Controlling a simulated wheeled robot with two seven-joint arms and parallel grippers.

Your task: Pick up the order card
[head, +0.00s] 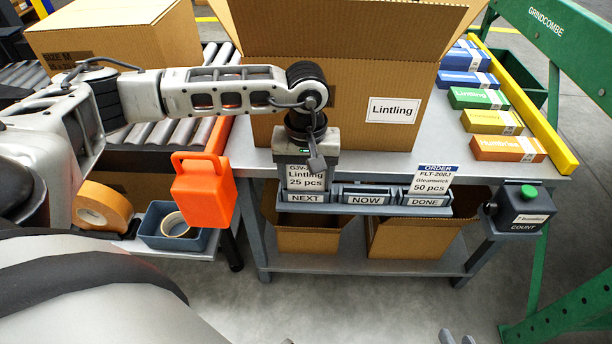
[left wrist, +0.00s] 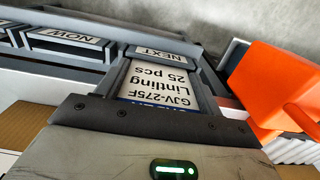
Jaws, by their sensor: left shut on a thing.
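The order card (head: 306,178), white and reading "Lintling 25 pcs", is upright at the NEXT slot of the card rack (head: 365,209) on the table's front. My left gripper (head: 306,163) is above it, shut on its top edge and hiding part of it. In the left wrist view the card (left wrist: 160,80) reads "GJV-275F Lintling 25 pcs" and its lower end is by the NEXT label. A second card (head: 433,180), "FLT-208J, 50 pcs", stands in the DONE slot. The NOW slot looks empty. My right gripper (head: 457,338) shows only its fingertips, apart, at the bottom edge.
A large open carton (head: 330,95) labelled Lintling stands behind the rack. An orange box-like item (head: 203,190) hangs left of the rack, close to my left gripper in the wrist view (left wrist: 280,80). Coloured packs (head: 478,98) and a green-button counter (head: 522,207) are at right.

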